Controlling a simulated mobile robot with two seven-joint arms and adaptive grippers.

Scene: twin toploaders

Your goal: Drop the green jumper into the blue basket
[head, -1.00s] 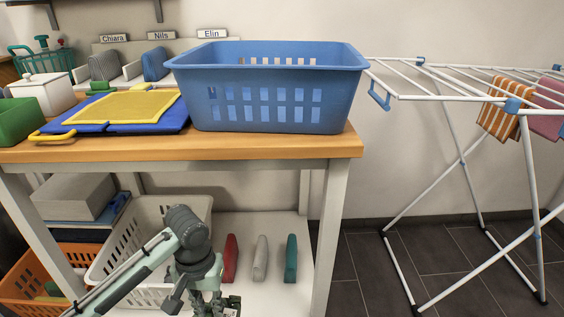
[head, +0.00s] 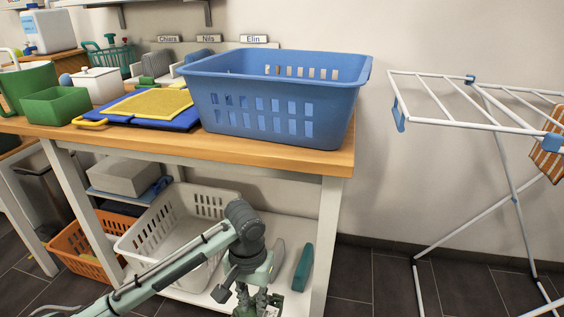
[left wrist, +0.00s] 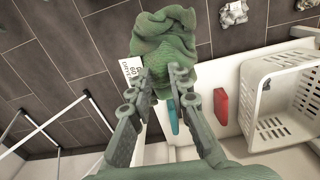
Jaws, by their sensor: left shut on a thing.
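The blue basket (head: 275,88) stands upright on the wooden table top, near its right end. I cannot see its floor. My left gripper (left wrist: 160,80) is shut on the green jumper (left wrist: 165,42), a crumpled bundle with a white label, in the left wrist view. In the head view my left gripper (head: 258,303) is at the bottom edge, lower than the table top and in front of the lower shelf. The jumper is mostly out of the frame there. My right gripper is not in view.
A yellow cloth on a blue folded one (head: 150,104) and a green box (head: 57,106) lie left of the basket. A white basket (head: 172,230) and an orange basket (head: 80,250) sit below. A drying rack (head: 440,123) stands at right, with open floor before it.

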